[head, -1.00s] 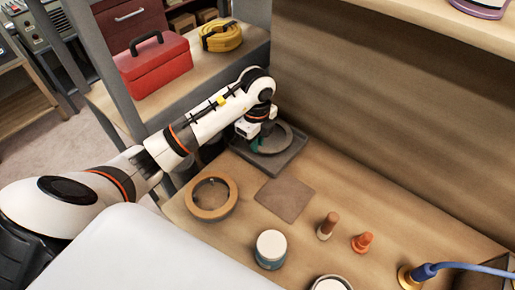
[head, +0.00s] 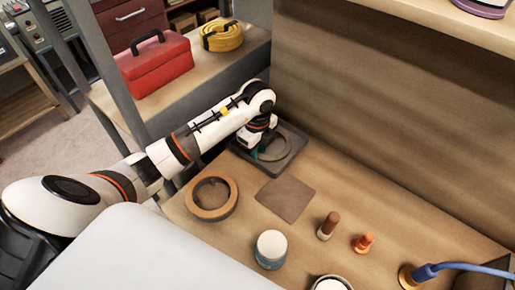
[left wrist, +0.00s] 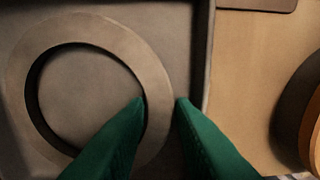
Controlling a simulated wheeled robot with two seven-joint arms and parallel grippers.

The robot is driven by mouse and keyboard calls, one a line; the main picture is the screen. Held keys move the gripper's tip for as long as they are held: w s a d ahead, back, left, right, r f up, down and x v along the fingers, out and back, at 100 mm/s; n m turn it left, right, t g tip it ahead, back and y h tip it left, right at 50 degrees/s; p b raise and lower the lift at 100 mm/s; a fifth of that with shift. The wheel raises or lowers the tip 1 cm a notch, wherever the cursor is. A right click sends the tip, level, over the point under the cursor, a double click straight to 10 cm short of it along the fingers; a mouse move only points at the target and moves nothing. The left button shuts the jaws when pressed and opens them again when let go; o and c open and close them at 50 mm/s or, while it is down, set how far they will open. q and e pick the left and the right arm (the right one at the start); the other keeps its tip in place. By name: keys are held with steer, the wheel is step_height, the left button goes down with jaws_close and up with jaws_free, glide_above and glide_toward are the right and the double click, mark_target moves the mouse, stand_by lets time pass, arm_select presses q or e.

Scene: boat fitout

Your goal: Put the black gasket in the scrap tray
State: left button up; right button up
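The black gasket (head: 284,153), a dark flat ring, lies in the grey scrap tray (head: 303,137) at the back left of the bench. In the left wrist view the gasket (left wrist: 100,32) looks grey-brown and seems to lie flat on the tray floor. My left gripper (head: 257,153) is down at the tray. Its green fingertips (left wrist: 161,100) stand on either side of the ring's right band, one inside the hole and one outside, with small gaps visible. The gripper partly hides the gasket in the head view. My right gripper is out of view.
A tan ring (head: 229,208) and a brown square sheet (head: 285,199) lie in front of the tray. A jar (head: 271,249), two small plugs (head: 328,226) (head: 362,243) and a blue-hosed fitting (head: 408,277) stand further right. A back panel (head: 400,120) rises behind the tray.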

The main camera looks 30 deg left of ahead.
arm_select(q)
step_height(320, 180, up, 12)
steer(key=p, duration=0.1)
steer(key=shift+p, duration=0.3)
stand_by(0.5)
